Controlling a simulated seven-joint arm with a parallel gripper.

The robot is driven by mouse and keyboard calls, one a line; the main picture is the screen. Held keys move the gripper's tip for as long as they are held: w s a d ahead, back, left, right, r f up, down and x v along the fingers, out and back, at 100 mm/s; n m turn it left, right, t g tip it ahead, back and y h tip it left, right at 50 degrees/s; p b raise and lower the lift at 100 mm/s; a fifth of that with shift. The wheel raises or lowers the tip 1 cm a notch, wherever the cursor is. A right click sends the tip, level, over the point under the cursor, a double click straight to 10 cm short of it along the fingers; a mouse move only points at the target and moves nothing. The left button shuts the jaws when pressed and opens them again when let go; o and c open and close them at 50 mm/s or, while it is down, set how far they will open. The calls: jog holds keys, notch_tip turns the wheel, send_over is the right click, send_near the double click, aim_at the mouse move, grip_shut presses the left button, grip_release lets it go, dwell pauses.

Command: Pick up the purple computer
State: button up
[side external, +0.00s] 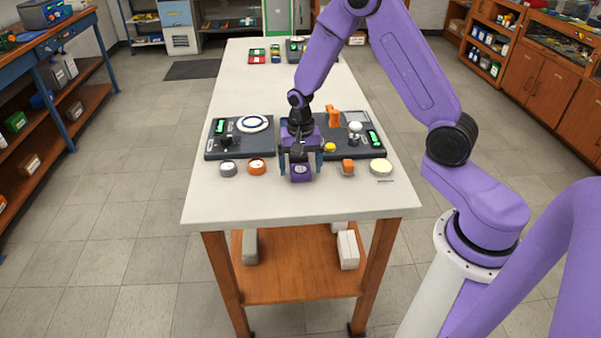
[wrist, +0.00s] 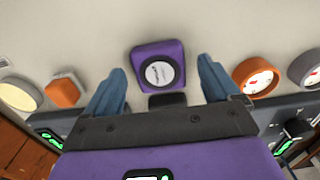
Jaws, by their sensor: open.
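The purple computer (side external: 301,173) is a small rounded purple box with a round white label on top. It sits on the white table near the front edge, in the row of small parts. In the wrist view the purple computer (wrist: 159,72) lies just ahead of and between the two blue fingers. My gripper (side external: 301,160) is open and points down over the table right at the computer. In the wrist view my gripper (wrist: 163,85) has its fingers spread on either side, with nothing held. I cannot tell whether a finger touches the computer.
A grey gauge (side external: 228,168) and an orange gauge (side external: 257,166) stand left of the computer. An orange cube (side external: 347,167) and a cream disc (side external: 381,167) stand right. Dark test boards (side external: 213,150) lie behind. The table front (side external: 300,205) is clear.

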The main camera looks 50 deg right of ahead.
jog(key=shift+f, duration=0.15)
jog(key=c, duration=1.2)
